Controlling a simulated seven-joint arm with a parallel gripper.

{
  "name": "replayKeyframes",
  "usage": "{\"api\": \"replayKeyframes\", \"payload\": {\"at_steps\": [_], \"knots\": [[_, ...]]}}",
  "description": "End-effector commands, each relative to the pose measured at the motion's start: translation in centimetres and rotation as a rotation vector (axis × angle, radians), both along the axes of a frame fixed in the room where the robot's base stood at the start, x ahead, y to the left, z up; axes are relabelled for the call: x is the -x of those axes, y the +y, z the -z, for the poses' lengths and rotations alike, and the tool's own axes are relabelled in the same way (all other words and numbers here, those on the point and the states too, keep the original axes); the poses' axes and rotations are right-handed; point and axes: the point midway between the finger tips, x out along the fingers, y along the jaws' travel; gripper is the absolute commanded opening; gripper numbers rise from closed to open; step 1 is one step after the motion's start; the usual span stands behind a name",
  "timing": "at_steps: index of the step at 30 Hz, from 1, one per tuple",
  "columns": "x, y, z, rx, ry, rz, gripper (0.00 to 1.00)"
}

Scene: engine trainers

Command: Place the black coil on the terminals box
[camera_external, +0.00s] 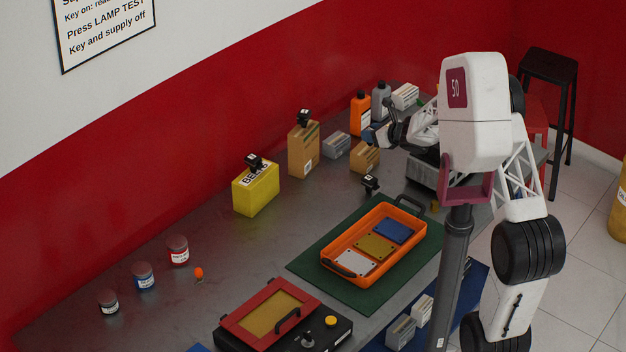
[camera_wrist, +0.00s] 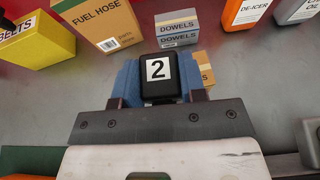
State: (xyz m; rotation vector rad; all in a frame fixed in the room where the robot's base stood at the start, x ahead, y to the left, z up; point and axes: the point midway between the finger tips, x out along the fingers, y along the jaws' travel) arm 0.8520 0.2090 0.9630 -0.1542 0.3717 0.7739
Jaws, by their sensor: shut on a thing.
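My gripper (camera_wrist: 160,85) is shut on a black coil (camera_wrist: 159,92) with a white label reading "2". Blue fingers hold it on both sides. In the external view my gripper (camera_external: 374,136) is above the table, and the held coil is not clear there. A small cardboard box (camera_wrist: 204,70) is partly hidden behind the coil and the right finger; only an "S" of its label shows, fitting the terminals box. In the external view this box (camera_external: 364,160) stands on the table just below the gripper, with its top bare. I cannot tell the height gap.
The fuel hose box (camera_external: 303,150) and yellow belts box (camera_external: 256,192) each carry a black piece on top. Another small black piece (camera_external: 370,184) shows in front of the cardboard box. The dowels box (camera_external: 337,146) and de-icer bottle (camera_external: 360,114) stand close behind.

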Motion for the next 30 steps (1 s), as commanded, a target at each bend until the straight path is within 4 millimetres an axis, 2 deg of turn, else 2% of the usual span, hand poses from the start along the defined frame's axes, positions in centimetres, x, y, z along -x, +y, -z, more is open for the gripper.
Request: {"api": "replayKeyframes", "payload": {"at_steps": [6,12,26,30], "knots": [[-2.5,0.6,0.3,0.001,-0.001,0.0,0.1],[-4.2,1.0,0.4,0.001,0.0,0.0,0.1],[-4.8,1.2,0.4,0.001,-0.001,0.0,0.1],[-4.8,1.2,1.0,0.001,0.0,0.0,0.1]]}}
